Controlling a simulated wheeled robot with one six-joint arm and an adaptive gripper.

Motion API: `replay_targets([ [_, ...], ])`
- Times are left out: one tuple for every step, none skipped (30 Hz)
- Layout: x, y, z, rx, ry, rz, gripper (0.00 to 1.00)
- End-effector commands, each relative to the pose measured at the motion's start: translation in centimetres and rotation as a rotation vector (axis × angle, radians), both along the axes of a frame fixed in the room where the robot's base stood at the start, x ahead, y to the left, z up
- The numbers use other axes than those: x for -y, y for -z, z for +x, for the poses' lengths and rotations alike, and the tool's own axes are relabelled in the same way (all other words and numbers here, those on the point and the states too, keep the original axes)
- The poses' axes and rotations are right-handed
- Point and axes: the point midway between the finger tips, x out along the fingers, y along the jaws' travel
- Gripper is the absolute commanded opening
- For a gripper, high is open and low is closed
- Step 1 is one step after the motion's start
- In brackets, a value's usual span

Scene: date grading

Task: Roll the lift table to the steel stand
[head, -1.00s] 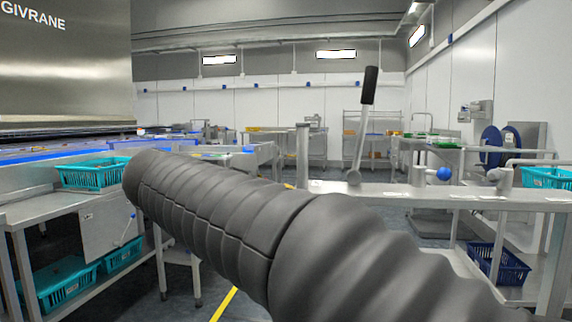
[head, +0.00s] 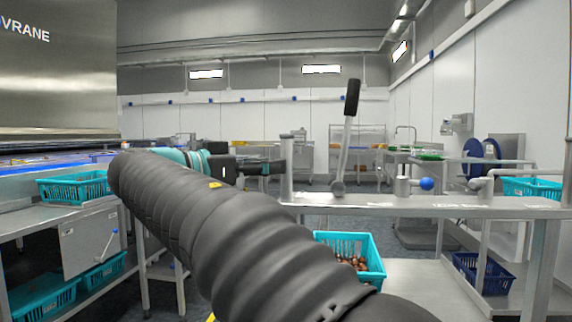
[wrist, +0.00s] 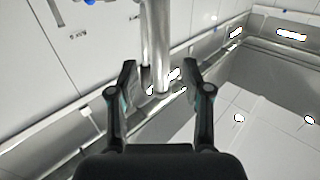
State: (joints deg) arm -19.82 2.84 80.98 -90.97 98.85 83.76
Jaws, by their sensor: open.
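A steel table (head: 460,205) spans the right half of the head view, with a short post (head: 287,182) at its left end. An upright lever with a black grip (head: 352,98) and a blue-knobbed fitting (head: 427,184) stand on it. I cannot tell for sure which steel piece is the lift table and which is the stand. My gripper (head: 280,160) is open, its fingers at the post in the head view. In the wrist view, a steel post (wrist: 157,45) shows between the open fingers (wrist: 160,90); contact is not clear.
A teal basket of dates (head: 350,243) sits on a lower steel surface (head: 420,285), partly behind my arm. A dark blue crate (head: 482,275) lies low on the right. Another bench with teal baskets (head: 75,187) stands left. Open floor shows behind.

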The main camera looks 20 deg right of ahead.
Motion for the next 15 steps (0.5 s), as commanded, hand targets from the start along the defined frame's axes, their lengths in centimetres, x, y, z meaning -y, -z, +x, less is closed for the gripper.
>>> replay_targets([
  [1.0, -0.1, 0.1, 0.000, 0.004, 0.000, 0.49],
  [1.5, -0.1, 0.2, 0.000, 0.004, 0.000, 0.49],
  [2.1, -0.1, 0.3, 0.000, 0.004, 0.000, 0.49],
  [2.5, -0.1, 0.4, 0.000, 0.004, 0.000, 0.49],
  [2.9, -0.1, 0.5, 0.000, 0.003, 0.000, 0.49],
  [3.4, -0.1, 0.6, -0.001, 0.003, 0.000, 0.49],
  [3.7, 0.0, 0.7, -0.001, 0.003, 0.000, 0.49],
  [3.9, 0.0, 0.7, -0.001, 0.002, 0.000, 0.49],
  [4.2, 0.0, 0.8, -0.001, 0.001, 0.000, 0.49],
  [4.4, 0.0, 0.8, -0.001, 0.001, 0.000, 0.49],
  [4.6, 0.0, 0.9, -0.001, 0.001, 0.000, 0.49],
  [4.7, 0.0, 0.9, -0.001, 0.001, 0.000, 0.49],
  [4.8, 0.0, 0.9, 0.000, 0.000, 0.000, 0.49],
  [4.9, 0.0, 0.9, 0.000, 0.000, 0.000, 0.49],
  [4.9, 0.0, 0.9, 0.000, 0.000, 0.000, 0.49],
])
